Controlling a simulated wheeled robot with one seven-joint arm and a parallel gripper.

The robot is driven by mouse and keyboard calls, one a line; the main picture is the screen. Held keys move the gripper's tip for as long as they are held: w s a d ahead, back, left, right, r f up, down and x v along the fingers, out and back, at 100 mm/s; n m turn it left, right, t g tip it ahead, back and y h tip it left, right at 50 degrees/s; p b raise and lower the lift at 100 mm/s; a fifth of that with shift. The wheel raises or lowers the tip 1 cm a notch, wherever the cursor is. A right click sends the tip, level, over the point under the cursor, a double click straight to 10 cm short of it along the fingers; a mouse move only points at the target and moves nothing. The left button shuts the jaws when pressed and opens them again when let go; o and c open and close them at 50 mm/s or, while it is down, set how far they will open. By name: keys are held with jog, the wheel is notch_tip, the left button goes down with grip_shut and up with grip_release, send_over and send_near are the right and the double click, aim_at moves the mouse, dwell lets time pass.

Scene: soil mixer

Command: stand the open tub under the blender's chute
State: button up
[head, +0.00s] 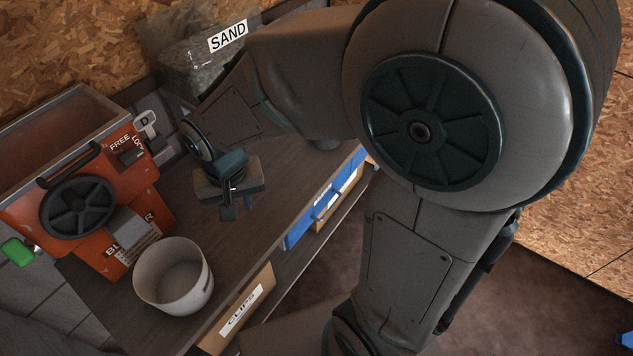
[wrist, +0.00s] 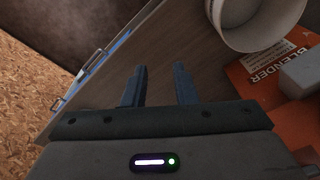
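The open tub (head: 205,290) is white, upright and looks empty. It stands on the bench in front of the orange blender (head: 88,235), beside the blender's grey chute (head: 128,227) rather than clearly beneath it. In the wrist view the tub (wrist: 237,38) is at the top right, with the chute (wrist: 302,72) and the blender's label (wrist: 268,70) near it. My gripper (head: 228,208) is above the bench, up and to the right of the tub in the head view. In the wrist view its two fingers (wrist: 160,80) are apart with nothing between them.
A clear bin marked SAND (head: 190,68) stands at the back of the bench. The blender has a black handwheel (head: 77,203) and a green knob (head: 17,252). A drawer marked CLIPS (head: 240,312) and blue drawers (head: 310,222) are under the bench's front edge. Bare bench (head: 240,240) lies right of the tub.

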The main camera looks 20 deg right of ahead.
jog(key=s+d+r, duration=0.3)
jog(key=d, duration=0.4)
jog(key=s+d+r+t, duration=0.1)
jog(key=s+d+r, duration=0.2)
jog(key=d, duration=0.4)
jog(key=shift+s+d+r+n+t, duration=0.2)
jog(key=shift+s+r+n+t, duration=0.15)
jog(key=shift+r, duration=0.25)
jog(key=shift+s, duration=0.15)
